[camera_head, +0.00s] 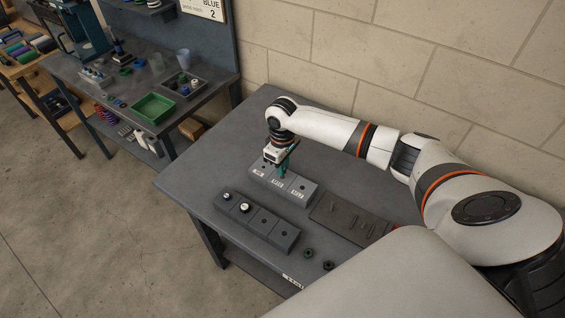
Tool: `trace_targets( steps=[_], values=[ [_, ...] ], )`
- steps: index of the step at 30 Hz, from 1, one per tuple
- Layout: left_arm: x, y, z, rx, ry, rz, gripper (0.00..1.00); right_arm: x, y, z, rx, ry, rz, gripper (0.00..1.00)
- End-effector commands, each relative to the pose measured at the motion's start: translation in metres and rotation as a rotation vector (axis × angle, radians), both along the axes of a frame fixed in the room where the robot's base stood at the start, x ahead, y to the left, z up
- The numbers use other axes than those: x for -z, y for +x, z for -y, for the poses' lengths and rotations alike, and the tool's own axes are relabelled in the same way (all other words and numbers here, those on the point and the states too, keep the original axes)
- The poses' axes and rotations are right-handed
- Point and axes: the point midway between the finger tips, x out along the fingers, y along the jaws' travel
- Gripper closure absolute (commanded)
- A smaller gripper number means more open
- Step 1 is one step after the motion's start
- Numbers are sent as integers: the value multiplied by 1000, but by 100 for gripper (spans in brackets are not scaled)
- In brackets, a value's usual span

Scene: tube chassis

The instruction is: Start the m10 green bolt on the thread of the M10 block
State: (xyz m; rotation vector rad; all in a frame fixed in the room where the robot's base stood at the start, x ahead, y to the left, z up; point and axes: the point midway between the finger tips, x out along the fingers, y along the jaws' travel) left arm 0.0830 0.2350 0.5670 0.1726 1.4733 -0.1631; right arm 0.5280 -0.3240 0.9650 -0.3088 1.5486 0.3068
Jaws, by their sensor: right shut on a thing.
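My right gripper (280,166) reaches in from the right and points down over a row of grey labelled blocks. It is shut on a green piece, which I take to be the green bolt (282,172). The green piece is small and partly covered by the fingers. Its lower end is at or just above the middle block (277,184); I cannot tell whether it touches the hole. The labels are too small to read, so I cannot tell which block is M10. My left gripper is not in view.
In front is a dark block rail (270,238) holding round-headed pieces at its left end. A dark tray (350,220) lies to the right. A green ring (308,253) and a dark ring (328,265) lie near the front edge. The table's left part is clear.

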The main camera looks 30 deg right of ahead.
Motion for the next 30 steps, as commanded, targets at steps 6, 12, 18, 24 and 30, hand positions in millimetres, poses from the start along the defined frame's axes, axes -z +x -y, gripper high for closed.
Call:
trace_targets(
  steps=[6,12,18,24,30],
  values=[
    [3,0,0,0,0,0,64,8,0,0,0,1,0,100],
    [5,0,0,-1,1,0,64,14,0,0,0,1,0,100],
    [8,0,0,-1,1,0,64,20,0,0,0,1,0,100],
    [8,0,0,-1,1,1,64,23,0,0,-1,1,0,100],
    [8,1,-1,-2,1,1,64,23,0,0,-1,1,-1,65]
  ],
)
